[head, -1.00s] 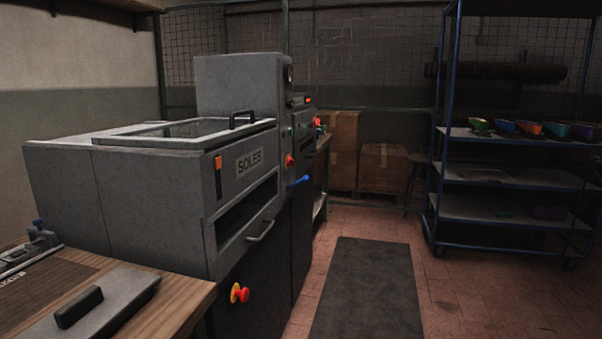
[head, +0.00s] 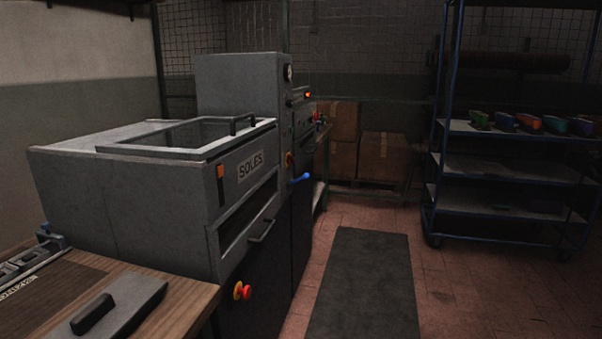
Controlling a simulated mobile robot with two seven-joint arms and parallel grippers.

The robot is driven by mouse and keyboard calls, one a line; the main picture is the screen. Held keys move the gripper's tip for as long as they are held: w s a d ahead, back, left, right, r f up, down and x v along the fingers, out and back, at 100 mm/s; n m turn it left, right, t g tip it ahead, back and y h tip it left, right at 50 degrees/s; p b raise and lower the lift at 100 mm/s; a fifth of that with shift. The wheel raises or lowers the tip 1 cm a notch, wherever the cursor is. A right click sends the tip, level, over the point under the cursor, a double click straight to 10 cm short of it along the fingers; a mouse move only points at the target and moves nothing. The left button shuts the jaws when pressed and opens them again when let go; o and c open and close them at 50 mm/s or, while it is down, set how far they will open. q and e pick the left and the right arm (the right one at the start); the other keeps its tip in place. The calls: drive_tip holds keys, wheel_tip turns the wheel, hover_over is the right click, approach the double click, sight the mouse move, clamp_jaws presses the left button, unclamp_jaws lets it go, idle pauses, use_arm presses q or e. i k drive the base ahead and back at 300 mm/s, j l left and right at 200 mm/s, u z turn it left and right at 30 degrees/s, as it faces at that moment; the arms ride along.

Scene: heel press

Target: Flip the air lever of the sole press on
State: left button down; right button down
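The grey sole press (head: 140,200) stands at the left of the head view, with a "SOLES" label (head: 250,166) on its front and a handled lid (head: 185,138) on top. A taller grey unit (head: 240,85) with a gauge and a small lit display stands behind it. A blue lever (head: 299,179) sticks out from the front of the taller unit, roughly level, tip to the right. An orange-red knob (head: 289,160) sits just above it. Neither of my grippers is in view.
A wooden bench (head: 185,305) with a flat handled plate (head: 120,305) is at the lower left. A red-and-yellow button (head: 242,291) juts from the press front. A dark mat (head: 362,285) lies on clear floor. A blue shelf rack (head: 505,160) stands right; cardboard boxes (head: 384,158) are behind.

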sight(306, 176)
drive_tip(key=i+u, duration=0.2)
drive_tip(key=u, duration=0.2)
drive_tip(key=i+l+u, duration=0.15)
drive_tip(key=u, duration=0.2)
drive_tip(key=i+l+u, duration=0.15)
drive_tip(key=i+l, duration=0.25)
drive_tip(key=i+l+u, duration=0.15)
drive_tip(key=i+l, duration=0.2)
drive_tip(key=l, duration=0.2)
drive_tip(key=i+l+u, duration=0.15)
drive_tip(key=i+l, duration=0.2)
drive_tip(key=l, duration=0.15)
drive_tip(key=i+l, duration=0.25)
drive_tip(key=l, duration=0.15)
drive_tip(key=i+l, duration=0.25)
drive_tip(key=l, duration=0.2)
drive_tip(key=i+l, duration=0.3)
drive_tip(key=l+u, duration=0.05)
drive_tip(key=l, duration=0.05)
